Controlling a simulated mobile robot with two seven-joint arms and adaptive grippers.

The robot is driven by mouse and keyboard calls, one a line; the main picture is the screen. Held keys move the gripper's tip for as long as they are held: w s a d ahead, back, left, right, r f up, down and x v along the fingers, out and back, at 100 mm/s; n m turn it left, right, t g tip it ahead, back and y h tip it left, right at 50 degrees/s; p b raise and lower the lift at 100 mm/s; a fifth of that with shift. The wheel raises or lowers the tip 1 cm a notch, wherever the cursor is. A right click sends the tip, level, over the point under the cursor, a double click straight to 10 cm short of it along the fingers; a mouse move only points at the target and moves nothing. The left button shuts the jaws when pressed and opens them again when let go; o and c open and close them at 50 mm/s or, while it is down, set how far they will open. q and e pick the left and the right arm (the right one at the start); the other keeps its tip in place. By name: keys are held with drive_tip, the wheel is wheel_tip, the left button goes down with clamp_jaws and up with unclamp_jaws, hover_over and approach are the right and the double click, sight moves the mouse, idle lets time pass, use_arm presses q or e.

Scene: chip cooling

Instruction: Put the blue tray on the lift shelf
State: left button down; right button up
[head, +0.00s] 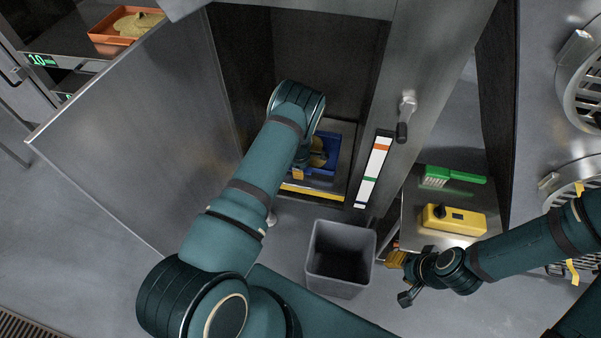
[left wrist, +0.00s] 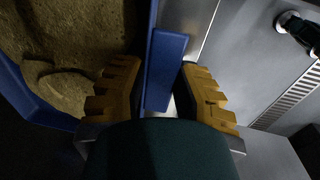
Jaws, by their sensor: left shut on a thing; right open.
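The blue tray (head: 329,163) is inside the open metal cabinet, low on a shelf with a yellow front edge (head: 312,194). It holds tan chips or a crumbly load. In the left wrist view the blue tray (left wrist: 165,65) has its wall or tab between my left gripper's yellow fingers (left wrist: 158,95), which are shut on it. In the head view my left arm reaches into the cabinet and partly hides the tray. My right gripper (head: 400,279) is open and empty, beside the grey bin. I cannot tell whether the tray rests on the shelf or is held just above it.
The cabinet door (head: 140,120) stands open at the left. A grey bin (head: 340,258) stands on the floor in front. A green brush (head: 453,177) and a yellow device (head: 454,219) lie on a side shelf. An orange tray (head: 106,38) sits at the upper left.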

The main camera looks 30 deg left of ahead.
use_arm(q)
wheel_tip(320, 180, down, 2)
drive_tip(key=shift+f, duration=0.1)
drive_tip(key=shift+b, duration=0.3)
drive_tip(key=c, duration=0.8)
unclamp_jaws()
drive_tip(key=r+p, duration=0.1)
drive_tip(key=r, duration=0.3)
drive_tip(key=s+r+p, duration=0.1)
drive_tip(key=r, duration=0.3)
drive_tip(key=r+p, duration=0.1)
drive_tip(key=r, duration=0.3)
drive_tip(key=shift+s+d+r, duration=0.1)
drive_tip(key=shift+s+d, duration=0.05)
